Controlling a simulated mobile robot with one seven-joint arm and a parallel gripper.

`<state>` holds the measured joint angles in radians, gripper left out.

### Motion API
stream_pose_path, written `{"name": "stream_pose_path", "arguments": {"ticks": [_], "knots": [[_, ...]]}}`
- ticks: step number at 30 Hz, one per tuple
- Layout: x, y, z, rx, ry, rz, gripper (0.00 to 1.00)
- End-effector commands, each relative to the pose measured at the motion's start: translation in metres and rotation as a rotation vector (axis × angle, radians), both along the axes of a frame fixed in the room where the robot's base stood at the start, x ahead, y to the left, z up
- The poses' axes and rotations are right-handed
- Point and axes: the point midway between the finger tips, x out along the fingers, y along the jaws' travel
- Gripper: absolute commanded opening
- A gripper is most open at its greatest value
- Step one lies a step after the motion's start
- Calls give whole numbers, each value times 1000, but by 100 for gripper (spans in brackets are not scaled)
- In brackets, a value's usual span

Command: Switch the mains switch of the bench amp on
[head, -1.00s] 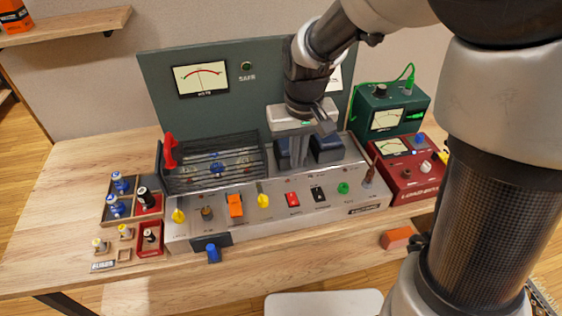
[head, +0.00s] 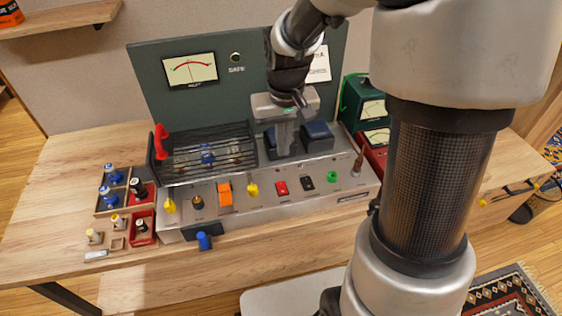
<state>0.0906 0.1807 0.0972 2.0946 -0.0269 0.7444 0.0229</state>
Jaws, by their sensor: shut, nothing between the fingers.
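The bench amp has a sloped grey front panel (head: 318,199) and an upright green back panel (head: 146,88) with a meter (head: 190,70). Along the front are yellow knobs, an orange rocker (head: 225,194), a red switch (head: 281,188), a black switch (head: 307,182), a green button (head: 332,177) and a brown-tipped lever (head: 358,163) at the right end. I cannot read which one is marked mains. My gripper (head: 285,150) is shut and empty, pointing down in front of the dark blue blocks, behind the red switch in the picture. Contact cannot be told.
A barred cage (head: 208,160) with a red handle (head: 160,142) stands on the amp's left. Trays (head: 98,208) of small parts lie left of it. A green box (head: 362,88) and a red box (head: 375,160) at right are partly hidden by my arm.

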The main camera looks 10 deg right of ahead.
Motion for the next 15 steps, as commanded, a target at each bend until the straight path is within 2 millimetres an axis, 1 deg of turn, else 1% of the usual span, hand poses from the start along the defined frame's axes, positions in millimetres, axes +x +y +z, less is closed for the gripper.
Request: {"name": "stream_pose_path", "arguments": {"ticks": [1, 5, 9, 15], "knots": [[0, 0, -9, 0, 5, 0, 0], [3, 0, -33, 1, 6, 0, 0], [6, 0, -65, 1, 7, 0, 0], [11, 1, -103, 1, 5, 1, 0]]}}
